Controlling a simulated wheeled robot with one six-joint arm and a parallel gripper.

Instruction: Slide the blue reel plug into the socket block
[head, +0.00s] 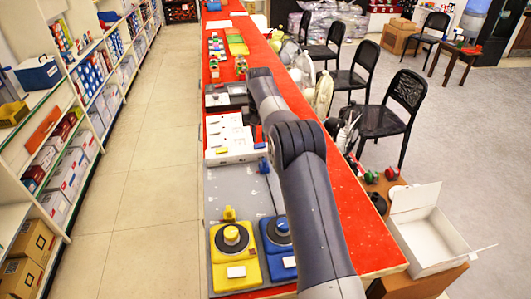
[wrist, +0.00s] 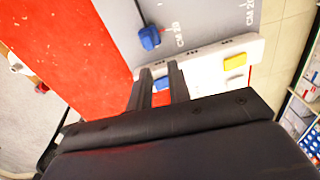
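The blue reel plug (head: 263,165) lies on the grey board (head: 228,187), just in front of the white socket block (head: 235,157). In the wrist view the blue plug (wrist: 150,37) sits on the board, apart from the socket block (wrist: 207,62), with a cable at its far end. The blue reel (head: 279,228) stands on a blue base, partly behind my arm. My gripper (wrist: 159,68) is open, its two fingers apart over the block's end. A blue patch (wrist: 162,84) shows between them. The plug is beyond the fingertips. My gripper cannot be made out in the head view.
A yellow reel (head: 232,238) on a yellow base stands left of the blue one, with a yellow plug (head: 229,213) behind it. A yellow patch (wrist: 237,61) is on the block. The red table (head: 350,220) is bare at right. An open white box (head: 430,240) stands beyond its edge.

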